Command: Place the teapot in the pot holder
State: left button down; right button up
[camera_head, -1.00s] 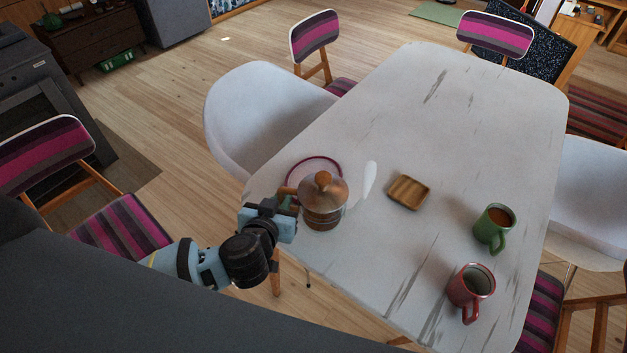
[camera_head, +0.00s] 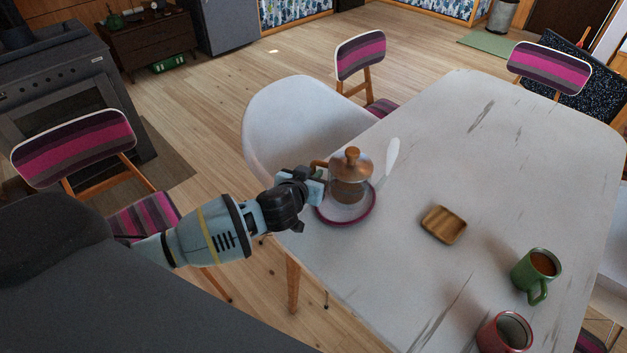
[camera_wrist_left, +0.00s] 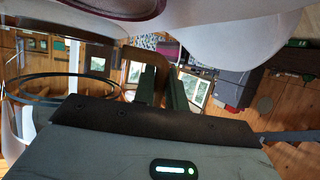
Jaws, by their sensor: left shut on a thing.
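The teapot (camera_head: 351,181) has a clear glass body with brown contents and a wooden lid. My left gripper (camera_head: 316,182) is shut on its wooden handle, at the left of the pot. The teapot is upright over the red-rimmed round plate (camera_head: 345,221); I cannot tell whether its base touches the plate. In the left wrist view, the teapot's glass (camera_wrist_left: 20,110) shows at the left and its handle (camera_wrist_left: 150,50) runs between the fingers. A small square wooden dish (camera_head: 444,224) lies on the table to the right. Which of these is the pot holder is unclear. My right gripper is out of view.
A green mug (camera_head: 531,277) with a brown drink and a red mug (camera_head: 503,334) stand at the right. A white chair (camera_head: 290,120) is close behind the table (camera_head: 480,150). The far tabletop is clear.

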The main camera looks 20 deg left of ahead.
pick_arm(q)
jog(key=shift+w+r, duration=0.1)
jog(key=shift+r, duration=0.05)
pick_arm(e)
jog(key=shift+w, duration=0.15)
